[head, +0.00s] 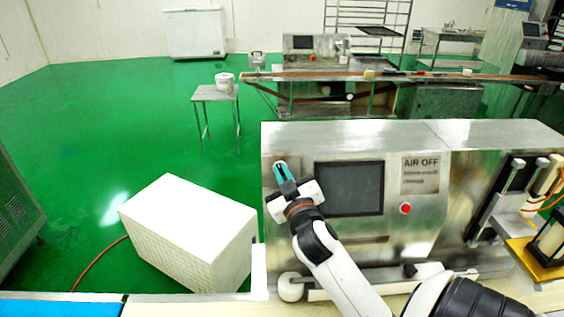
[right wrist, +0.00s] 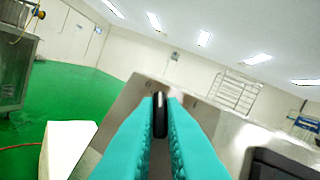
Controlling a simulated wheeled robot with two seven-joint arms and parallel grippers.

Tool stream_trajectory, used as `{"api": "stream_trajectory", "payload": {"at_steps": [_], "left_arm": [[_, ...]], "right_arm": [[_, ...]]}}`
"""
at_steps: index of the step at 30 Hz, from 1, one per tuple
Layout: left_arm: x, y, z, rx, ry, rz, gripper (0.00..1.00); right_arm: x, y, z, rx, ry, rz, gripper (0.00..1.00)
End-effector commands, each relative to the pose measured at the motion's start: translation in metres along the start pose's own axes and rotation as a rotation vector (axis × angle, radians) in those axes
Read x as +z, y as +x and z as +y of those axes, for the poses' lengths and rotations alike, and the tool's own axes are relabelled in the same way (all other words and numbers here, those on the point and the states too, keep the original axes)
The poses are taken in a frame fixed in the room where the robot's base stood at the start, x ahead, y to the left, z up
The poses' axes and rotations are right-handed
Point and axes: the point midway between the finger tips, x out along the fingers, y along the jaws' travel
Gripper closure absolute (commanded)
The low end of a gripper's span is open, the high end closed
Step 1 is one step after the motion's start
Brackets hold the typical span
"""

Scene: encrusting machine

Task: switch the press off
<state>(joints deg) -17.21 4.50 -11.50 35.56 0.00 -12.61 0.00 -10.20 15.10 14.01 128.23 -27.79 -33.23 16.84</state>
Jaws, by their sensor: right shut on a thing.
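The press (head: 464,146) is a steel machine with a dark screen (head: 349,188), an "AIR OFF" label (head: 420,175) and a red button (head: 405,208) on its front panel. My right gripper (head: 280,171) is at the upper left of that panel, left of the screen. Its teal fingers are shut on a small black switch knob (right wrist: 160,115), which stands upright between the fingertips in the right wrist view. In the head view the fingers mostly hide the knob, and only its pale round surround shows. My left gripper is not in view.
A white box (head: 190,229) stands on the green floor left of the press. A small metal table (head: 215,95) with a white tub stands behind. Metal posts and a yellow part (head: 540,262) are at the right. Open green floor lies at the left.

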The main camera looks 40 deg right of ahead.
Motion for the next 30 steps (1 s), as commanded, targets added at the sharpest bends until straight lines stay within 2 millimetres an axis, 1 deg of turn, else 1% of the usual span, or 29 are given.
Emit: {"api": "stream_trajectory", "payload": {"at_steps": [1, 3, 6, 12, 19, 30], "left_arm": [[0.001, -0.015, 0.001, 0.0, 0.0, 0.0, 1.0], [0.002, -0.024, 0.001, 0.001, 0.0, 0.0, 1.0], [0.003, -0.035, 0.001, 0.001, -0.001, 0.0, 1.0], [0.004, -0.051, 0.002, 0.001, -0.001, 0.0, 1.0], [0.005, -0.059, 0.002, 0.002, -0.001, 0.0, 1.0], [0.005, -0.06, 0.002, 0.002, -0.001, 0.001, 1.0]], "right_arm": [[0.007, 0.001, -0.005, 0.023, -0.039, 0.001, 1.0], [0.007, 0.001, -0.005, 0.055, -0.084, 0.0, 1.0], [0.006, 0.001, -0.006, 0.095, -0.141, 0.0, 1.0], [0.005, 0.001, -0.006, 0.156, -0.226, -0.002, 1.0], [0.003, 0.001, -0.005, 0.191, -0.276, -0.003, 1.0], [0.002, 0.001, -0.005, 0.2, -0.29, -0.004, 1.0]]}}
